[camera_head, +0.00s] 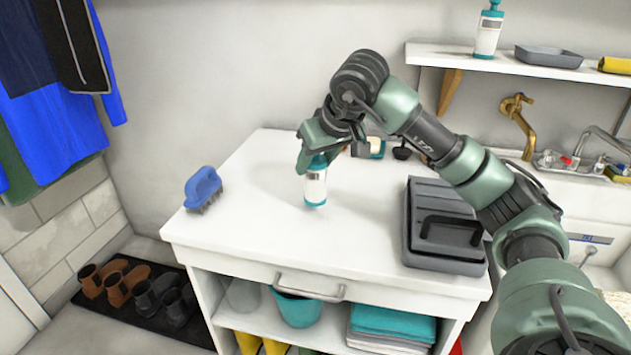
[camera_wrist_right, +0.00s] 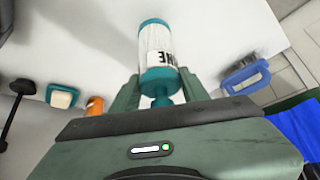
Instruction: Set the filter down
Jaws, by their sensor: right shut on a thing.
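The filter (camera_head: 316,186) is a white cylinder with teal ends and dark lettering. My right gripper (camera_head: 316,160) is shut on its upper end and holds it upright over the white counter (camera_head: 262,215), left of centre. I cannot tell whether its base touches the counter. In the right wrist view the filter (camera_wrist_right: 158,50) sits between the two green fingers of the right gripper (camera_wrist_right: 158,92), its body pointing away from the camera. The gripper hides part of its top. My left gripper is not in view.
A blue brush (camera_head: 203,188) lies at the counter's left edge. A dark grey case (camera_head: 445,225) lies at the right. A teal dish (camera_wrist_right: 62,97) and an orange item (camera_wrist_right: 95,106) are near the wall. The counter around the filter is clear.

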